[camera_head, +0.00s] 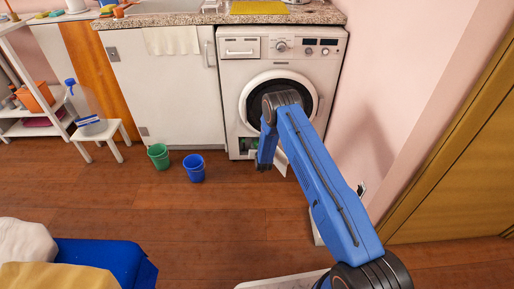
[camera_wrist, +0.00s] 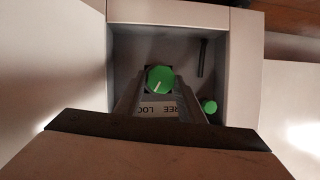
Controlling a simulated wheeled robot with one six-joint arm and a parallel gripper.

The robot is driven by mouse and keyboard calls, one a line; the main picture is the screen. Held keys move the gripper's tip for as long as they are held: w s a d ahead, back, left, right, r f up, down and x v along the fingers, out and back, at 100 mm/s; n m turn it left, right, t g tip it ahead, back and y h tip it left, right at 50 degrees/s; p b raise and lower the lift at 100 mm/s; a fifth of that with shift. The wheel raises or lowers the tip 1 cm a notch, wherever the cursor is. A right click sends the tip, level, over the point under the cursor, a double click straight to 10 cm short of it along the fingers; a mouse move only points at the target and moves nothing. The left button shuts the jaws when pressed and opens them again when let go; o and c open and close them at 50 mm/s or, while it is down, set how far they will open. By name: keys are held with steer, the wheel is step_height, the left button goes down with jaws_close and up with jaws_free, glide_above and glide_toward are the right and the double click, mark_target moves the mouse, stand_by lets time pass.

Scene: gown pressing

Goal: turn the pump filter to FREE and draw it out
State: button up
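The pump filter is a round green knob (camera_wrist: 160,79) with a white mark, inside a grey recess. The mark points down and slightly left, toward a pale label (camera_wrist: 158,109) with upside-down lettering, partly hidden; I read parts of FREE and LOCK. In the head view the recess is low on the front of the white washing machine (camera_head: 236,92), mostly hidden by my arm. My gripper (camera_wrist: 160,84) reaches into the recess, its two fingers apart, one on each side of the knob. I cannot tell whether they touch it.
A small green cap (camera_wrist: 209,106) and a dark rod-like part (camera_wrist: 203,58) sit right of the knob. The recess walls are close around my fingers. A blue bucket (camera_head: 194,168) and a green bucket (camera_head: 159,156) stand on the floor to the left. The wooden floor beyond them is open.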

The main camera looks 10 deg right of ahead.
steer(key=shift+c, duration=1.4)
